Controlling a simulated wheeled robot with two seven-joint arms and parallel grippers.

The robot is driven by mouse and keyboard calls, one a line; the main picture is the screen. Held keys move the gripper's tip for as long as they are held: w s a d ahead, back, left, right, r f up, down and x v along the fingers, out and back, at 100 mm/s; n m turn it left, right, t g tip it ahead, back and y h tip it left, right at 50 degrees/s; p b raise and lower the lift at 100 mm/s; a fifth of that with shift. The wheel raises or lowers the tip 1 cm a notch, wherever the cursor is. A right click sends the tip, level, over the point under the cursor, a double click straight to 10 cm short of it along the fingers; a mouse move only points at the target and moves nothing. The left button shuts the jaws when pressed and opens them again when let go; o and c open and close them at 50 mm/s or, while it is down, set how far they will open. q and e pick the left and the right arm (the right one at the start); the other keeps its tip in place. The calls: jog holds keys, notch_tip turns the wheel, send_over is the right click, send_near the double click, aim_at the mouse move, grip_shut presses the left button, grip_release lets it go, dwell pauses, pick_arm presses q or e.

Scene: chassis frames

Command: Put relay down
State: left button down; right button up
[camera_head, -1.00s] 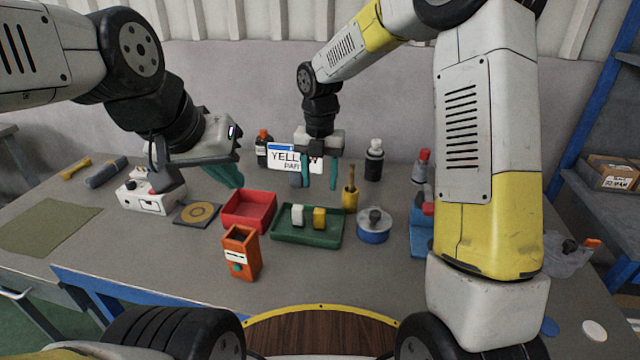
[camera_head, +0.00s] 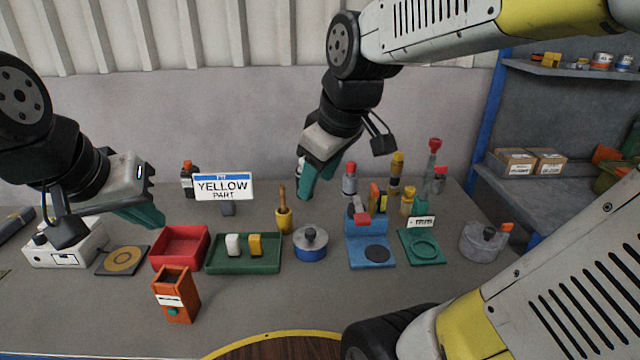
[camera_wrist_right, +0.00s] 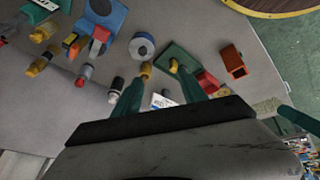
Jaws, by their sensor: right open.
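A green tray (camera_head: 215,267) on the table holds a white block (camera_head: 233,245) and a yellow block (camera_head: 255,244), both upright. I cannot tell for certain which piece is the relay. My right gripper (camera_head: 318,182) is above the back of the table, right of the tray and apart from it. In the right wrist view its teal fingers (camera_wrist_right: 158,92) are spread with nothing between them, and the tray (camera_wrist_right: 184,58) lies beyond. My left gripper (camera_head: 143,214) hangs at the left near the red bin (camera_head: 180,258); its finger gap cannot be made out.
A "YELLOW PART" sign (camera_head: 224,187) stands behind the tray. An orange holder (camera_head: 175,294) is in front. A blue round tin (camera_head: 310,246), blue stand (camera_head: 370,252) and green fixture (camera_head: 421,247) stand to the right, with several bottles behind.

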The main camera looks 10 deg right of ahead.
jog(key=s+m, duration=0.1)
jog(key=m, duration=0.1)
jog(key=s+d+m+t, duration=0.1)
jog(key=s+m, duration=0.1)
jog(key=m, duration=0.1)
jog(key=s+m, duration=0.2)
jog(key=shift+s+d+m+y, duration=0.15)
jog(key=shift+d+m+y, duration=0.1)
jog(key=shift+m+y, duration=0.05)
dwell(0.7)
